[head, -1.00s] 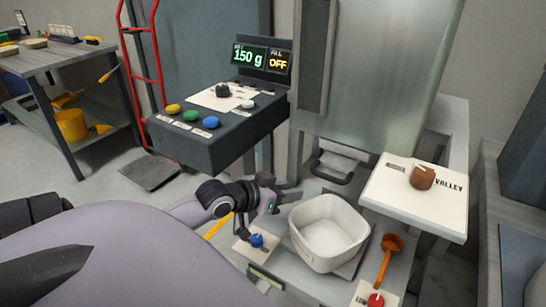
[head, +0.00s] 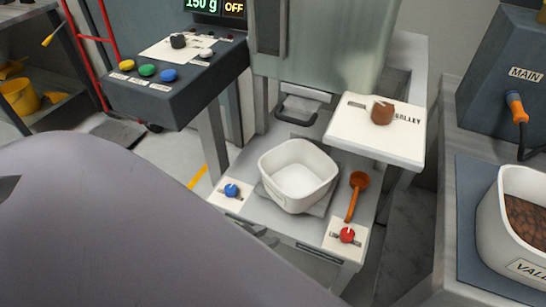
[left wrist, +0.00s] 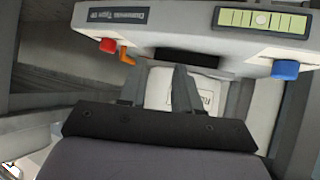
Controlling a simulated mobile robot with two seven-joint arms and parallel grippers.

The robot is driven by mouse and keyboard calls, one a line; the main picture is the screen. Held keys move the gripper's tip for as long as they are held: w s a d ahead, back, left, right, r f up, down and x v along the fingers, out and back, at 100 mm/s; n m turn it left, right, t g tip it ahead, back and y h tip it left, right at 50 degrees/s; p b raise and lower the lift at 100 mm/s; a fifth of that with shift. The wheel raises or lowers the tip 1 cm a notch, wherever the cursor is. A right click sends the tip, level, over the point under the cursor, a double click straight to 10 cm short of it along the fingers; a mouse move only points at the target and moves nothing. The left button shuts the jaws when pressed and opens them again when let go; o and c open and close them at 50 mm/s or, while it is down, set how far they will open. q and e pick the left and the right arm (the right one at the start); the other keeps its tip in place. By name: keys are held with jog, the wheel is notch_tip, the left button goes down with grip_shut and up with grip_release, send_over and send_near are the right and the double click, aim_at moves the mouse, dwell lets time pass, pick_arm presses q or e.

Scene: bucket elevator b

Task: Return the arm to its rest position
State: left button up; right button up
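My left arm's large grey link fills the lower left of the head view and hides most of the hand. In the left wrist view my left gripper (left wrist: 160,70) shows two dark fingers apart with nothing held between them. The white bin (head: 297,172) stands empty on the machine's lower shelf, apart from the gripper. The blue knob (head: 231,190) is left of the bin and also shows in the left wrist view (left wrist: 286,69). The red knob (head: 347,235) is at the front right, also in the left wrist view (left wrist: 107,44). My right gripper is not in view.
An orange scoop (head: 357,190) lies right of the bin. A control box (head: 175,85) with coloured buttons stands at the back left. A white panel with a brown knob (head: 382,112) is above the shelf. A bin of brown pieces (head: 526,222) stands far right.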

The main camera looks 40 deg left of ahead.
pick_arm(q)
jog(key=shift+g, duration=0.3)
jog(key=d, duration=0.1)
jog(key=s+d+f, duration=0.1)
jog(key=d, duration=0.1)
jog(key=s+d, duration=0.1)
jog(key=d, duration=0.1)
jog(key=shift+s+f, duration=0.1)
jog(key=shift+f, duration=0.2)
notch_tip(320, 180, up, 8)
jog(key=a+p, duration=0.1)
jog(key=p, duration=0.9)
jog(key=shift+s+a+m, duration=0.2)
jog(key=shift+s+m, duration=0.1)
jog(key=shift+s, duration=0.05)
